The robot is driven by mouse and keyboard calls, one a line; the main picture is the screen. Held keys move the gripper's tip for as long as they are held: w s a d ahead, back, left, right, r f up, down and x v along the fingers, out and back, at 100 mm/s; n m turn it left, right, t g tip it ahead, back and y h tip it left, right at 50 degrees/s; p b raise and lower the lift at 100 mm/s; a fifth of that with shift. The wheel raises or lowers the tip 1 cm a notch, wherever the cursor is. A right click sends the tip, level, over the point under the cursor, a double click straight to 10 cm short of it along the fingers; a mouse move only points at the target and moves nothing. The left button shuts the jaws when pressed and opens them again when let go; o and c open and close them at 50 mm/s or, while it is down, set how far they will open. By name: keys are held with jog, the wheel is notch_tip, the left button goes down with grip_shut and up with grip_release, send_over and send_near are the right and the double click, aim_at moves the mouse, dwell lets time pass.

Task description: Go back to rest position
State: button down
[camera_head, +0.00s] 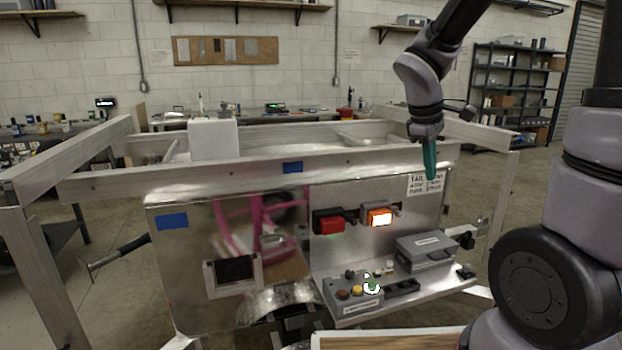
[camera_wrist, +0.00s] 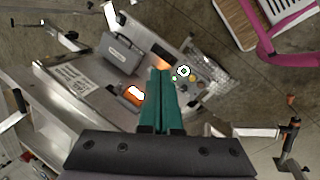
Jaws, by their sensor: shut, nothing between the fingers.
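My gripper (camera_head: 430,172) hangs from my arm at the right of the head view, pointing down in front of the trailer's upper rail. Its teal fingers are together and hold nothing. In the wrist view my gripper (camera_wrist: 162,72) shows its shut fingers from behind, over the trailer panel. The aluminium trailer (camera_head: 180,262) stands below and to the left of my gripper. A lit orange lamp (camera_head: 378,218) and a red lamp (camera_head: 330,222) are on its panel.
A shelf below the lamps carries a grey box (camera_head: 427,252) and a control box with buttons (camera_head: 350,292). A white block (camera_head: 213,139) sits on the frame at the left. A dark shelving rack (camera_head: 512,85) stands at the back right. Floor shows clear between rack and trailer.

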jog(key=s+a+r+m+t+y, duration=0.2)
jog(key=s+r+m+t+y, duration=0.3)
jog(key=s+r+m, duration=0.7)
jog(key=shift+r+m, duration=0.5)
jog(key=shift+r, duration=0.2)
